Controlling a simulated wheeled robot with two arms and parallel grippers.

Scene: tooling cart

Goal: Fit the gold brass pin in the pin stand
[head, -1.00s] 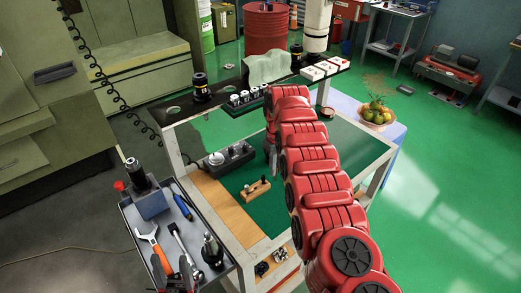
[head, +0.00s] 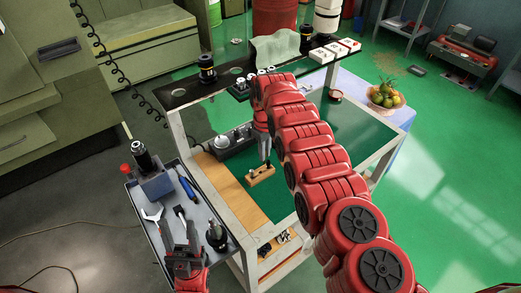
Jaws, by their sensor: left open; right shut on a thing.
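The pin stand (head: 259,177) is a small wooden block on the cart's green mat, beside a dark block. My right gripper (head: 266,162) points down at the top of the stand. It is shut on the gold brass pin, which is too small and too covered to make out. I cannot tell whether the pin touches the stand. My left gripper (head: 181,238) is open and low in the picture, over the grey tool tray, apart from the stand.
A dark block with round silver pieces (head: 232,141) stands behind the stand. A dark shelf (head: 180,94) runs above the back. The green mat (head: 345,125) is clear at right.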

